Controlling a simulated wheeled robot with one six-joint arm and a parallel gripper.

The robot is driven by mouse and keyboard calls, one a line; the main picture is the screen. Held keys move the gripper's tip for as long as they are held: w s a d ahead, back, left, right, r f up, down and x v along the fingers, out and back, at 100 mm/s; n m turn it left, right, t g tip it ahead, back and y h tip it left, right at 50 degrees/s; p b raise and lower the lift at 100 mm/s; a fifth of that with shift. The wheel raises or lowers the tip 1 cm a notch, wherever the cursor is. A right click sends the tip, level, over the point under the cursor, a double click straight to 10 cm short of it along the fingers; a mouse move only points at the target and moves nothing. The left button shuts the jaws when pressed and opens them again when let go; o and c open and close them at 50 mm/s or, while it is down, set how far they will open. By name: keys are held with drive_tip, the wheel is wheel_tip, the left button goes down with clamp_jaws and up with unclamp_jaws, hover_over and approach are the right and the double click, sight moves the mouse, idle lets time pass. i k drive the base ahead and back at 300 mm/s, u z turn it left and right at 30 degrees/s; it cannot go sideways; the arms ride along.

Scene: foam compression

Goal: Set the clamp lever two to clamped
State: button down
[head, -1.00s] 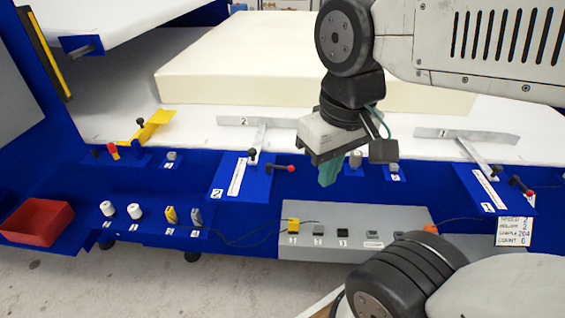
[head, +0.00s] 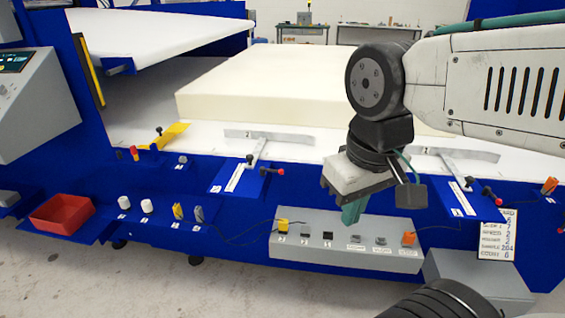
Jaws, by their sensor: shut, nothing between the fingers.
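My gripper (head: 351,214), with teal fingers, is shut and empty. In the picture it hangs to the right of and below the lever, in front of the blue front panel, apart from the lever.
A similar clamp (head: 455,194) with a red-ended lever stands to the right. A grey box (head: 330,252) with several buttons lies below my gripper. A cream foam block (head: 270,85) rests on the table. A red tray (head: 62,214) is at left.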

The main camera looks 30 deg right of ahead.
sight(262, 168)
drive_tip(key=u, duration=0.25)
drive_tip(key=i, duration=1.1)
drive_tip(key=z, duration=0.3)
